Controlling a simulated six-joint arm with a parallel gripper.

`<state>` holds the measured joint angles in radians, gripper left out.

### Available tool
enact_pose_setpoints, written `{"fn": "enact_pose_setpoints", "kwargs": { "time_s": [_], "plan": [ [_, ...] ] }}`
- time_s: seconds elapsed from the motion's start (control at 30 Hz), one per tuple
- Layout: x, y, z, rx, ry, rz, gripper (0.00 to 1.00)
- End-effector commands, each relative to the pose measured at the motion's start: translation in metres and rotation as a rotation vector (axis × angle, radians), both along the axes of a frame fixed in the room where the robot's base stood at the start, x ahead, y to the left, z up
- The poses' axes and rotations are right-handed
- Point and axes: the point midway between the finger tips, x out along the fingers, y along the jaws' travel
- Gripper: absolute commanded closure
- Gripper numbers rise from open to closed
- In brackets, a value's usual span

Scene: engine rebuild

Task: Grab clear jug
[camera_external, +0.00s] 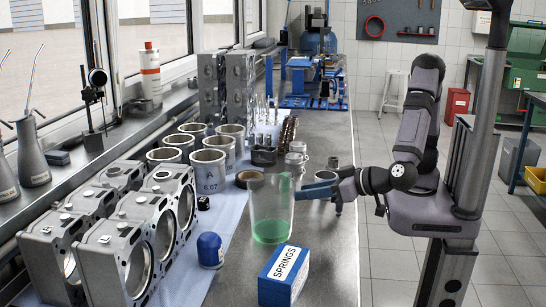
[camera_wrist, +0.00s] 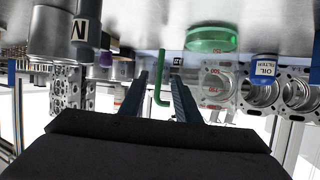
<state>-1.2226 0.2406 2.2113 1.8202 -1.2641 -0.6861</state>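The clear jug (camera_external: 270,205) stands upright on the bench, with green in its lower part. In the wrist view, which is upside down, the jug (camera_wrist: 212,85) shows right of centre with red markings and a green base. My gripper (camera_external: 314,190) is level and just right of the jug in the outside view. In the wrist view, my gripper (camera_wrist: 161,85) has its two blue fingers apart. A green, L-shaped handle (camera_wrist: 160,88) shows between the fingers. I cannot tell whether either finger touches it.
A blue SPRINGS box (camera_external: 285,276) and a blue-capped oil filter (camera_external: 210,250) stand in front of the jug. Engine blocks (camera_external: 125,247) and cylinder liners (camera_external: 208,170) crowd the left. Bare metal bench (camera_external: 335,250) lies at the front right.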

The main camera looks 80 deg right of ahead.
Motion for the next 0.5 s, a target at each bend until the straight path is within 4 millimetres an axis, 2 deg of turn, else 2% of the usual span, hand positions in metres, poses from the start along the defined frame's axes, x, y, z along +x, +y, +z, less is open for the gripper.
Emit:
{"fn": "enact_pose_setpoints", "kwargs": {
  "time_s": [0.23,0.5],
  "plan": [
    [0.016,-0.007,-0.007,-0.004,0.001,-0.002,0.70],
    [0.023,-0.010,-0.010,-0.004,0.002,0.000,0.70]
  ]
}}
